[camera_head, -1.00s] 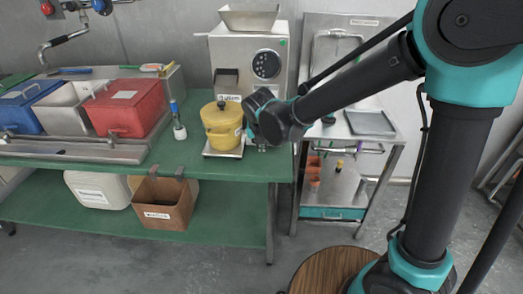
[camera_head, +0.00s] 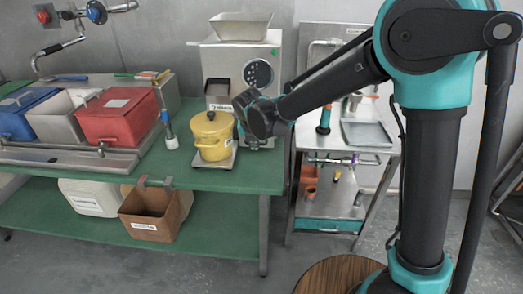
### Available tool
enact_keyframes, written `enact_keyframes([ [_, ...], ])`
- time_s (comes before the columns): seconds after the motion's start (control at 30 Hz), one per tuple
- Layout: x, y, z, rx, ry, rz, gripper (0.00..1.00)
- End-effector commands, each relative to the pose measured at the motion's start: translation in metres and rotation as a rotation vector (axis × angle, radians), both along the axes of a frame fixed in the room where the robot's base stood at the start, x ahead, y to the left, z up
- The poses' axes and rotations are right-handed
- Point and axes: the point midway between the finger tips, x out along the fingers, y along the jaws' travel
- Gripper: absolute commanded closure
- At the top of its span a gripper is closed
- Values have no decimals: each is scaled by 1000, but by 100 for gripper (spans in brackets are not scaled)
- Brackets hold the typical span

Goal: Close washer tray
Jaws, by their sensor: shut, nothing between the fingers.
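A flat grey metal tray (camera_head: 368,133) lies on top of the steel stand at the right, behind my arm. Lower in the same stand is a shallow teal-fronted tray (camera_head: 328,225), which looks pushed in. I cannot tell which of them is the washer tray. My gripper (camera_head: 241,127) is at the end of my arm, in front of the grinder and just right of the yellow pot. It is mostly hidden by my dark wrist. It is shut and empty, apart from both trays.
The steel grinder (camera_head: 243,68) stands behind my wrist. The yellow pot (camera_head: 212,137) sits on a small scale on the green table (camera_head: 195,178). Red (camera_head: 117,118) and blue bins stand at the left. A brown box (camera_head: 150,213) is on the lower shelf. Grey floor is open in front.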

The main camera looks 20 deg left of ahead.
Motion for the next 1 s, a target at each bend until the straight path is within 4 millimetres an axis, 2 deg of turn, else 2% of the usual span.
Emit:
enact_keyframes([
  [0.03, 12, 4, 0, 1, -1, -3, 100],
  [0.2, 46, 13, 0, 2, 1, -4, 100],
  [0.4, 76, 20, 0, 0, 0, -3, 100],
  [0.6, 91, 24, 0, 0, 0, -1, 100],
  [1.0, 97, 25, 1, 3, -6, 0, 100],
])
